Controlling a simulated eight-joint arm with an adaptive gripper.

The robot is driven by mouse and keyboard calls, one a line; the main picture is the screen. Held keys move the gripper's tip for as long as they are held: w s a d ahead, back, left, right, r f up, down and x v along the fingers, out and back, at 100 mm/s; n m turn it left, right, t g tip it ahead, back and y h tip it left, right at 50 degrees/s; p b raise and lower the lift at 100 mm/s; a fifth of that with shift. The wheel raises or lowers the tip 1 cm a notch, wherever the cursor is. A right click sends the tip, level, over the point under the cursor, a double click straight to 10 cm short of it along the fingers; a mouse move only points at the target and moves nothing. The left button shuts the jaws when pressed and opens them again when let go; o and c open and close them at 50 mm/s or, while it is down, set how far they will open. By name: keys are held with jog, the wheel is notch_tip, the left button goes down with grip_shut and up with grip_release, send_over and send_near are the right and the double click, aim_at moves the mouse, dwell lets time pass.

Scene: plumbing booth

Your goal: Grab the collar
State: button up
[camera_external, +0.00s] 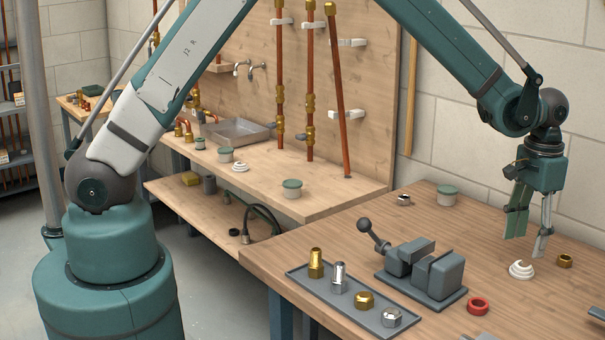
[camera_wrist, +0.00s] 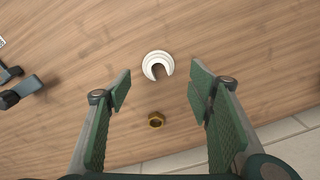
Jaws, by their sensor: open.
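A red ring (camera_external: 478,306) also lies on the bench near the vise; I cannot tell for certain which ring is meant.
A grey vise (camera_external: 436,277) and a tray (camera_external: 325,296) with several fittings stand to the left. A lidded tub (camera_external: 447,196) and a chrome fitting (camera_external: 403,200) stand farther back.

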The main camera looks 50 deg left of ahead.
aim_at(522, 269)
jog(key=shift+f, duration=0.6)
jog(key=shift+d+f, duration=0.15)
jog(key=shift+f, duration=2.45)
jog(key=c, duration=0.9)
